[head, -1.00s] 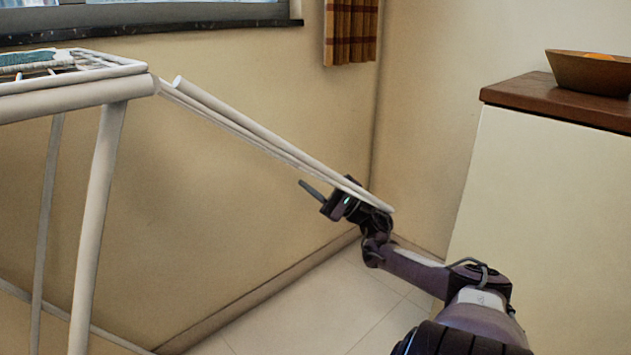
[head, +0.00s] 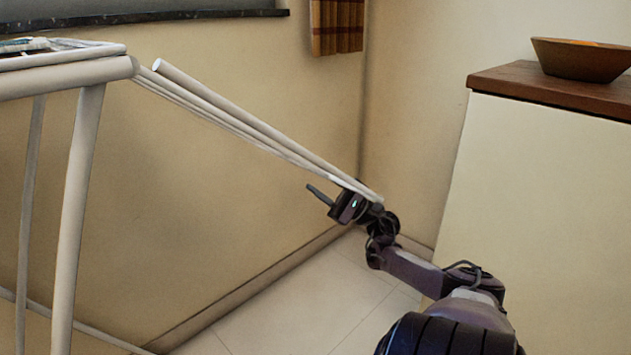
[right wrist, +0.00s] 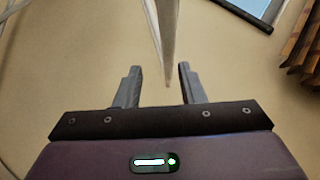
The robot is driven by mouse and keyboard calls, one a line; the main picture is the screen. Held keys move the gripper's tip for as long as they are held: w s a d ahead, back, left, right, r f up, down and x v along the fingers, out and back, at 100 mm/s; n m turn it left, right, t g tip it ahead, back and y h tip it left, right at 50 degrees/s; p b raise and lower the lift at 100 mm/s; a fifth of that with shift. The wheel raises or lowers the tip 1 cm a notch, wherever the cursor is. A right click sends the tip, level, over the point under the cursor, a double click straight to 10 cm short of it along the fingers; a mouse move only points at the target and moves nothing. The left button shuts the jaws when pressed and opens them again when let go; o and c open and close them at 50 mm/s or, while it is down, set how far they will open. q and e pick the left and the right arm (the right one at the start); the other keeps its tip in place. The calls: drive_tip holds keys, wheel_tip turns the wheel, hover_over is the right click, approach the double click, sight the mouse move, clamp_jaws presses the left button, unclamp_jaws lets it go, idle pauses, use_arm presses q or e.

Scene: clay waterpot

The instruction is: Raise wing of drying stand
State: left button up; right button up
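The white drying stand (head: 72,190) is at the left in the head view. Its wing (head: 250,125), made of white bars, slants down to the right from the stand's top corner. My right gripper (head: 318,192) is at the low outer end of the wing, its body partly hidden behind the bars. In the right wrist view the two fingers (right wrist: 158,85) are apart. A white bar of the wing (right wrist: 163,35) comes down from the top and its end lies between the fingertips in the picture; I cannot tell whether it touches them. My left gripper is not in view.
A white cabinet with a brown wooden top (head: 540,95) stands at the right, with a wooden bowl (head: 585,58) on it. A plaid curtain (head: 337,25) hangs in the corner. Tiled floor (head: 320,300) is clear below the wing.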

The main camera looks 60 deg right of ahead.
drive_tip(key=b+v, duration=0.1)
drive_tip(key=v, duration=0.2)
drive_tip(key=shift+s+d, duration=0.1)
idle(0.4)
